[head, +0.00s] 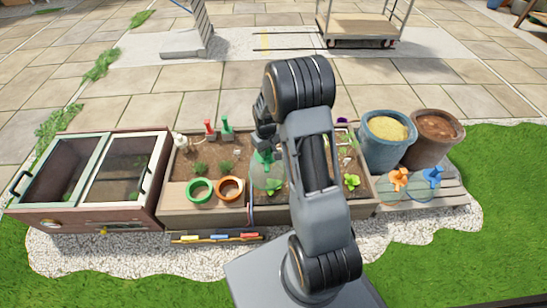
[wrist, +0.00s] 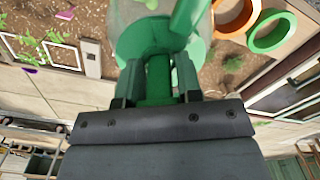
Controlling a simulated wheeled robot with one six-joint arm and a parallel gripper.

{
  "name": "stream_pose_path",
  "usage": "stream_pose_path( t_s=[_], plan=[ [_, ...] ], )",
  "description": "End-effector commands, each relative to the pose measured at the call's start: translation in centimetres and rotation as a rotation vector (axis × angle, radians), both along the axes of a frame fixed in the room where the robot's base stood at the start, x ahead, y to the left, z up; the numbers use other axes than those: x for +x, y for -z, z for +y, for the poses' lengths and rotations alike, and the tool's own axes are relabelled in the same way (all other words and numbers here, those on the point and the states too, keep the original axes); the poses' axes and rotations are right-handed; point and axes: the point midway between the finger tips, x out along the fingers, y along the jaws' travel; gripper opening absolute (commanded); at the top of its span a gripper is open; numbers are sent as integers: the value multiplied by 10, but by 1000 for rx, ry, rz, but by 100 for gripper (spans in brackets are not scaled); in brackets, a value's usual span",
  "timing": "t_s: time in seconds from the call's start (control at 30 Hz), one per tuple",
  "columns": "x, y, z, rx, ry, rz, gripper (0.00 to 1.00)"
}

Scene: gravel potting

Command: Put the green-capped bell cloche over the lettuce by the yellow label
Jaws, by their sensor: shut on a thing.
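My gripper (head: 264,143) is over the middle of the planter bed, partly hidden by my arm. In the wrist view my gripper (wrist: 158,88) is shut on the green knob of the green-capped bell cloche (wrist: 150,42). The clear cloche (head: 266,176) shows under it in the head view, over or close to the soil; I cannot tell if it touches. A lettuce (head: 274,187) shows at the cloche's lower front edge; I cannot tell whether it is inside. Another lettuce (head: 352,181) stands uncovered to the right. I cannot make out a yellow label beside either lettuce.
A green ring (head: 200,182) and an orange ring (head: 230,181) lie on the planter's left board. Red (head: 209,130) and green (head: 226,126) upright items stand behind. A cold frame (head: 88,180) is left. Two buckets (head: 375,150) (head: 425,150) and orange and blue items stand right.

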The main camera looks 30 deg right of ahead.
Motion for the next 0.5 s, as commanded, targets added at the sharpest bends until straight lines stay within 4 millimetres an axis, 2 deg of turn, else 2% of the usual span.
stream_pose_path(
  t_s=[0.03, 0.2, 0.5],
  plan=[
    [1, 15, -9, 0, -2, 1, 18],
    [2, 29, -23, -1, -17, -1, 18],
    [2, 43, -23, -1, -22, -2, 18]
  ],
)
